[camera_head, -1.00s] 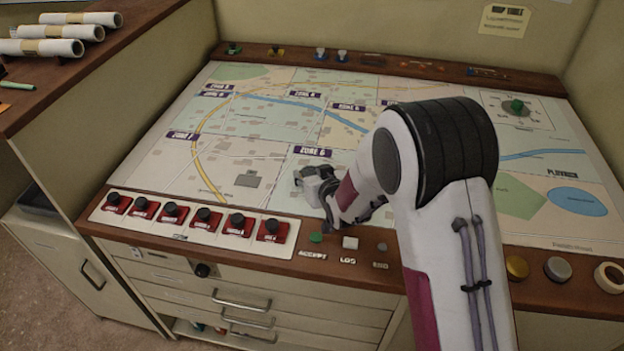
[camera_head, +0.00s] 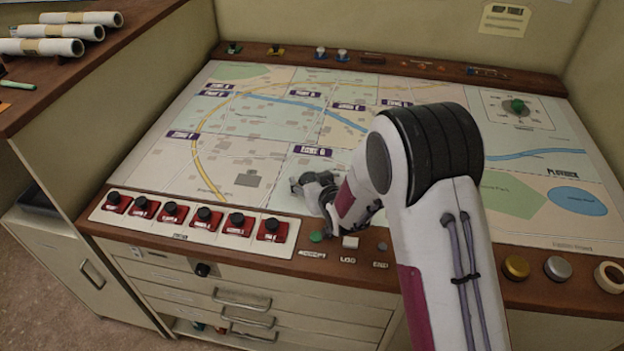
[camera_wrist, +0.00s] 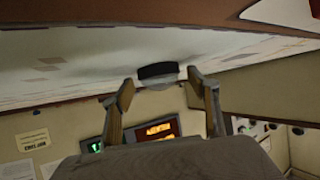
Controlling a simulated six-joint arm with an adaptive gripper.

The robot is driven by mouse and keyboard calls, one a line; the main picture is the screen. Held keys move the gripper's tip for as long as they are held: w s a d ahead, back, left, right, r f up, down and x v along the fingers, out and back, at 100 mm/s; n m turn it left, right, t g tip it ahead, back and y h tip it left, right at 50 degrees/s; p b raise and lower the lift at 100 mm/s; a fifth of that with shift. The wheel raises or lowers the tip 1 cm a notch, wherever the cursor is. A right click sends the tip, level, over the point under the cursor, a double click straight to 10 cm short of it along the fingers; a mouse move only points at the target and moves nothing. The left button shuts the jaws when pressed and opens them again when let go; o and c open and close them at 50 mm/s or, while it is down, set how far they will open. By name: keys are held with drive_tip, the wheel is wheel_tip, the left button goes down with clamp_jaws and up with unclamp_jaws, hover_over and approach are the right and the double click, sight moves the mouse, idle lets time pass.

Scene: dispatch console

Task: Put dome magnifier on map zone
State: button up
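The dome magnifier (camera_wrist: 158,72) shows in the wrist view as a dark ring with a pale clear dome, set against the map surface, which is at the top of that tilted picture. My gripper (camera_wrist: 159,88) is open there, with one finger on each side of the magnifier's width and a gap at both sides. In the head view my gripper (camera_head: 306,190) is low over the map (camera_head: 225,150), just below the ZONE 6 label (camera_head: 312,151). I cannot make out the magnifier in the head view.
Red switches (camera_head: 205,218) line the front left edge of the console. A green button (camera_head: 316,237) and white button (camera_head: 350,242) are close to my gripper. The map's left half is clear.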

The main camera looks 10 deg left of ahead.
drive_tip(key=shift+r, duration=0.15)
drive_tip(key=shift+v, duration=5.9)
drive_tip(key=shift+s, duration=0.1)
